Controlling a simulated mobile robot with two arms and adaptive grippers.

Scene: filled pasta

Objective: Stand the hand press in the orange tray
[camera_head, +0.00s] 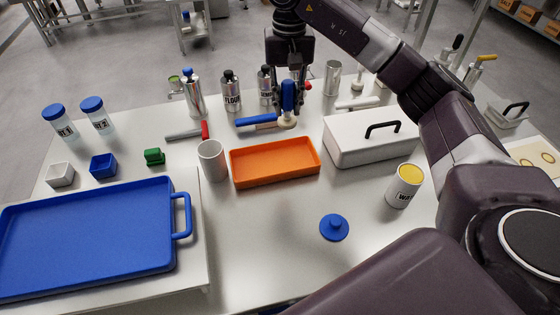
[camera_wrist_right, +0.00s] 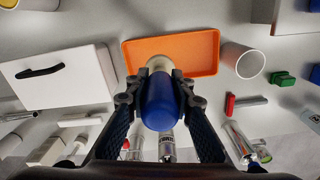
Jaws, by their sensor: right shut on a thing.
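The hand press, with a blue handle (camera_head: 288,96) and a pale round base (camera_head: 287,121), is upright in my right gripper (camera_head: 288,88). In the head view it is just behind the back edge of the orange tray (camera_head: 236,168); I cannot tell whether its base touches the table. In the wrist view the fingers (camera_wrist_right: 160,98) close on both sides of the blue handle (camera_wrist_right: 160,108), and the pale base (camera_wrist_right: 159,63) overlaps the edge of the orange tray (camera_wrist_right: 200,38). The tray looks empty. My left gripper is not in view.
A blue-handled tool (camera_head: 256,121) lies beside the press. A grey cup (camera_head: 212,160) stands left of the tray, a white box (camera_head: 350,150) right of it. Steel bottles, including a flour one (camera_head: 231,93), stand behind. A blue knobbed disc (camera_head: 333,227) lies in front, with clear table around.

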